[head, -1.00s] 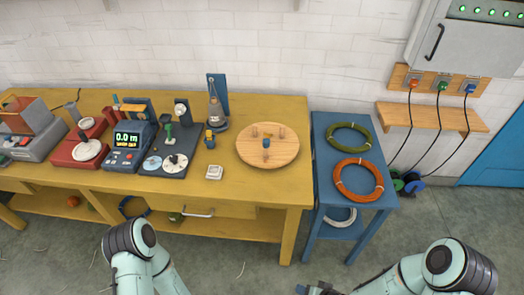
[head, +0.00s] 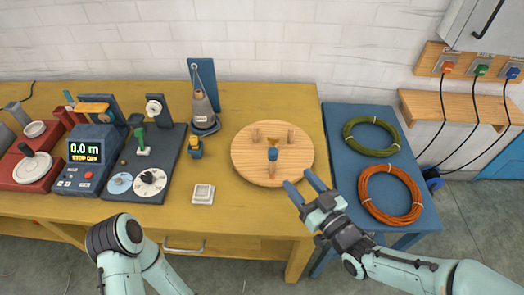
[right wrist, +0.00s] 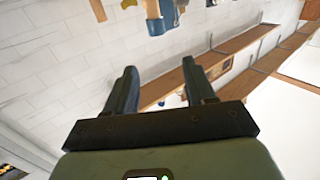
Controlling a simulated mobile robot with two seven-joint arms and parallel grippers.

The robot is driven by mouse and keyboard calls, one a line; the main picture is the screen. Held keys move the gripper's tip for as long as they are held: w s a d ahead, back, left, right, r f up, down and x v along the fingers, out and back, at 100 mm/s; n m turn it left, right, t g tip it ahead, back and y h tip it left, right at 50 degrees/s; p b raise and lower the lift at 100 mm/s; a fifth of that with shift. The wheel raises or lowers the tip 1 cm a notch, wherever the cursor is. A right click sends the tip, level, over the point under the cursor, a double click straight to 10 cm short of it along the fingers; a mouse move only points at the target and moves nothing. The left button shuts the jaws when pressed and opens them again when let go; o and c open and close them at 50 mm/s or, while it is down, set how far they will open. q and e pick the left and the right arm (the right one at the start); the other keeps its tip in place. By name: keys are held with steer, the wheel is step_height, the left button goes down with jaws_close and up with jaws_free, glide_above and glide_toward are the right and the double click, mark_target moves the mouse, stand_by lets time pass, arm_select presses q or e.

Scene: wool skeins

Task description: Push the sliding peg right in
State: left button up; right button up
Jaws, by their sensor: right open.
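A round wooden board (head: 243,160) lies on the yellow bench. Several short wooden pegs stand on it. A blue-topped peg (head: 273,155) stands near its middle, with a wooden piece in front of it. It may be the sliding peg; how far in it sits I cannot tell. My right gripper (head: 304,184) is open and empty, its two blue-grey fingers apart, just right of the board's front edge. In the right wrist view its fingers (right wrist: 160,72) also show apart with nothing between them. My left arm shows at the lower left, but its gripper is out of view.
A blue side table (head: 345,180) right of the bench holds a green coil (head: 371,136) and an orange coil (head: 391,194). A white square dish (head: 202,194) and a grey cone on a stand (head: 203,108) are left of the board. Instruments fill the bench's left part.

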mark_target(276, 156)
arm_select(q)
steer(key=w+f+b, duration=0.1)
steer(key=w+a+f+t, duration=0.1)
steer(key=shift+w+f+b, duration=0.3)
steer(key=shift+w+b, duration=0.05)
steer(key=shift+b, duration=0.05)
arm_select(e)
steer(key=x, duration=0.4)
steer(key=f+x, duration=0.1)
steer(key=x, duration=0.8)
steer(key=shift+w+f, duration=0.1)
steer(key=shift+f, duration=0.2)
steer(key=shift+c, duration=0.3)
jaws_close()
arm_select(q)
steer(key=shift+f, duration=0.1)
